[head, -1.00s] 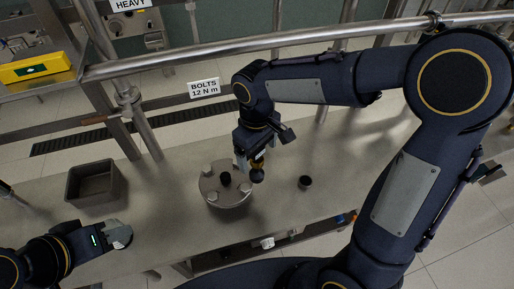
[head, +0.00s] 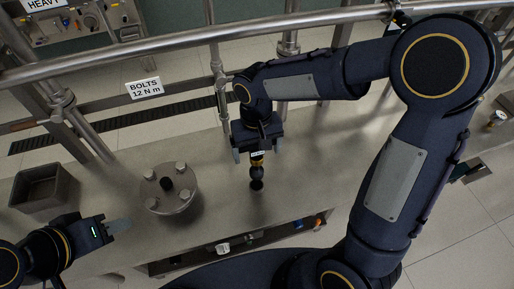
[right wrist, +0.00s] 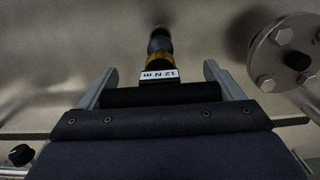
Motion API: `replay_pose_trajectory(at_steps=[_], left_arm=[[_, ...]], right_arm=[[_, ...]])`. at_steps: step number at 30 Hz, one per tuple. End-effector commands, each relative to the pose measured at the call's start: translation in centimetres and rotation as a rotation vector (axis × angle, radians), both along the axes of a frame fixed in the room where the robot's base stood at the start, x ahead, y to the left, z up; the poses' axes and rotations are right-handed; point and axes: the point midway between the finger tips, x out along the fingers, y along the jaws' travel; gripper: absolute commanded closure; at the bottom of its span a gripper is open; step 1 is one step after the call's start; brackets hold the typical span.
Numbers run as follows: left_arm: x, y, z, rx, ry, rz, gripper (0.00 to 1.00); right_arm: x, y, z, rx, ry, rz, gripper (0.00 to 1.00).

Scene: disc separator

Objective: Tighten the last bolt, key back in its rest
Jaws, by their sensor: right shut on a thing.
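My right gripper (head: 257,151) is shut on the black and amber torque key (head: 257,168), which hangs upright to the right of the disc. In the right wrist view the key (right wrist: 160,45) carries a "12 N m" label, and its black crosspiece lies between the fingers. The key's lower end meets the small dark rest (head: 257,187) on the bench; I cannot tell if it is seated. The round steel disc separator (head: 183,204) has several bolts (head: 181,168) and a black centre knob. My left gripper (head: 112,227) is at lower left, apart from the disc; its jaw opening is unclear.
A grey open box (head: 40,208) stands at the left of the bench (head: 110,190). A steel rail (head: 180,50) runs behind, with a "BOLTS 12 N m" sign (head: 145,90). A low shelf (head: 190,262) with small items lies under the front edge. Bench right of the key is clear.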

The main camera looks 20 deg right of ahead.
Motion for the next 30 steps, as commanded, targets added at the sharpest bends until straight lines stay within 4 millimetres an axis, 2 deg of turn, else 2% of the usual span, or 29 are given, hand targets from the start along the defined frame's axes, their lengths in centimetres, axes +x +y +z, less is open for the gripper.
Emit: replay_pose_trajectory(at_steps=[8,21,30], left_arm=[[0.0,0.0,-1.2,0.0,0.0,0.0,0.64],[0.0,0.0,-4.3,0.0,0.0,0.0,0.64],[0.0,0.0,-4.6,0.0,0.0,0.0,0.64]], right_arm=[[0.0,0.0,-1.4,0.0,-0.001,0.001,0.84],[0.0,0.0,-5.2,0.0,-0.002,0.001,0.84],[0.0,0.0,-5.6,0.0,-0.002,0.001,0.84]])
